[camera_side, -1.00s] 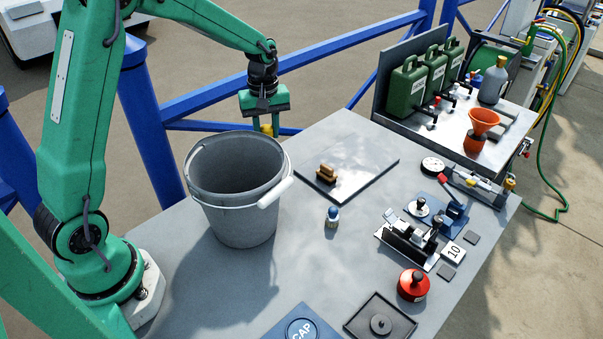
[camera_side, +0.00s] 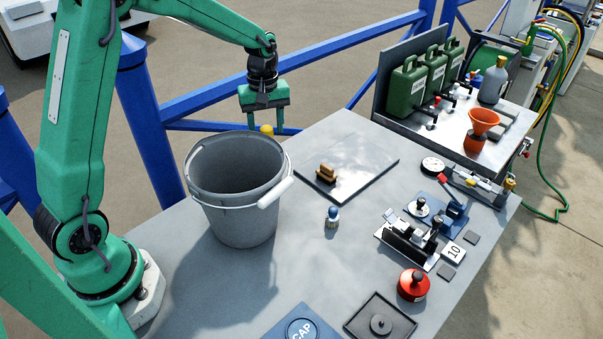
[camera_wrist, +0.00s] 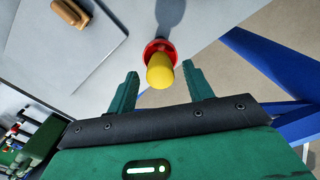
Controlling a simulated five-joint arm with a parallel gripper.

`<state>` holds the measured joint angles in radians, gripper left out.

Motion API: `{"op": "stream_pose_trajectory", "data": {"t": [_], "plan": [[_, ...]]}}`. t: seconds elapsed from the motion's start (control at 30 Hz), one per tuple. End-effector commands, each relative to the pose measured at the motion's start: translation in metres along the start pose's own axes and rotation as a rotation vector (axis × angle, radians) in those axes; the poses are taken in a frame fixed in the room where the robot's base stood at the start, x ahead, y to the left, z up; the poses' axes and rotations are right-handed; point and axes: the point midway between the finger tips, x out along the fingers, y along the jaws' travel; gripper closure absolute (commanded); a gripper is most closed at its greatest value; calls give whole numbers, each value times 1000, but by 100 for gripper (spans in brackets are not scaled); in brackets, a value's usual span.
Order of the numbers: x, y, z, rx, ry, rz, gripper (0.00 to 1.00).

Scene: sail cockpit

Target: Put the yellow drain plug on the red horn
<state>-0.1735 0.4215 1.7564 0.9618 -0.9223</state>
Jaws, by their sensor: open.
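The yellow drain plug (camera_wrist: 160,70) sits on the red horn (camera_wrist: 161,48) in the wrist view. Only part of the red rim shows around the plug. In the side view the plug (camera_side: 267,129) shows just over the bucket's far rim, and the horn is hidden behind the bucket. My gripper (camera_side: 266,118) is open and empty above the plug. In the wrist view its two fingers stand apart on either side of the plug, with clear gaps.
The grey bucket (camera_side: 233,215) stands in front of the horn. A flat plate (camera_side: 355,165) with a tan block (camera_side: 327,174) lies to the right. A blue-capped bottle (camera_side: 332,217), a red round can (camera_side: 412,285) and a dark tray (camera_side: 358,322) stand nearer.

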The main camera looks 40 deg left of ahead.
Motion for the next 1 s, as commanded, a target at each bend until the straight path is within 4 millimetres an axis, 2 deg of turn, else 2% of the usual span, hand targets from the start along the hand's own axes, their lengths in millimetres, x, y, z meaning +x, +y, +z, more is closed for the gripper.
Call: {"op": "stream_pose_trajectory", "data": {"t": [0.6,0.8,1.0], "plan": [[-92,0,0,0,1,2,49],[-106,0,0,0,0,0,49],[-108,0,0,0,0,0,49]]}}
